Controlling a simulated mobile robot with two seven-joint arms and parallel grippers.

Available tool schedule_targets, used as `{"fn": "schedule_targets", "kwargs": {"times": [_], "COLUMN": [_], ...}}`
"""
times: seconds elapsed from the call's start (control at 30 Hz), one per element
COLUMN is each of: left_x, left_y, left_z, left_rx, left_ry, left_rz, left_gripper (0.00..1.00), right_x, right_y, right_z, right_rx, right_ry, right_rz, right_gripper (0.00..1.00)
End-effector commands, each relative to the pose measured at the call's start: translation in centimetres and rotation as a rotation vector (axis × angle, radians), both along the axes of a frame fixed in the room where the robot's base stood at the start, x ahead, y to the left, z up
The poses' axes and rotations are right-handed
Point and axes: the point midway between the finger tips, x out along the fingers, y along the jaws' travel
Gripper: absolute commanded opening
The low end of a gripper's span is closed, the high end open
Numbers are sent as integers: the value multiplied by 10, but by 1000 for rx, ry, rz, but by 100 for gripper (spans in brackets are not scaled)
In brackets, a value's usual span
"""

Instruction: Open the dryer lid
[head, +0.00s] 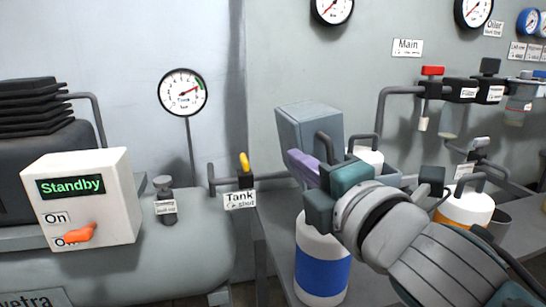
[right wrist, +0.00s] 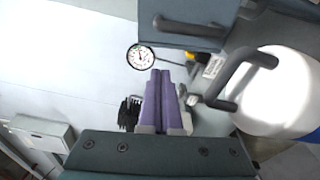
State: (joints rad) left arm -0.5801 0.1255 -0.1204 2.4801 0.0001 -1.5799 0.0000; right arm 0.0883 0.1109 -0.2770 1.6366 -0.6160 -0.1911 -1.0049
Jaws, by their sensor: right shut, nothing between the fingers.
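A blue-grey box (head: 308,128) stands behind my right gripper in the head view. In the right wrist view the box (right wrist: 200,38) is at the top, with a dark bar handle (right wrist: 190,27) across it. No label marks which part is the dryer lid; this box may be it, and I see no open gap. My right gripper (head: 293,157) has purple fingers in front of the box's lower part. In the right wrist view the fingers (right wrist: 166,73) lie side by side, shut and empty, below the handle and apart from it. My left gripper is out of view.
A white canister with a blue band (head: 322,262) stands under my right gripper. Left are a yellow-handled tank valve (head: 245,162) and a control box (head: 90,195) reading Standby. A white-and-orange container (head: 465,208) and piping lie to the right. Gauges hang on the wall.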

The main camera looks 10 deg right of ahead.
Motion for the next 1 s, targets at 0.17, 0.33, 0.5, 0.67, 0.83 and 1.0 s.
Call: {"fn": "schedule_targets", "kwargs": {"times": [0.17,0.33,0.5,0.67,0.83,1.0], "left_x": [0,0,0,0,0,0], "left_y": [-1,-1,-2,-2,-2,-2], "left_z": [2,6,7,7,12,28], "left_rx": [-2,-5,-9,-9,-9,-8], "left_ry": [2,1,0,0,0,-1], "left_rz": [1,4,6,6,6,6], "left_gripper": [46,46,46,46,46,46], "right_x": [15,11,10,10,10,10], "right_y": [-12,-30,-36,-36,-39,-55], "right_z": [4,6,6,6,11,24], "right_rx": [-6,-4,-2,-2,30,109], "right_ry": [1,0,1,1,2,6], "right_rz": [-1,-1,0,0,0,-1], "right_gripper": [0,0,0,0,0,0]}}
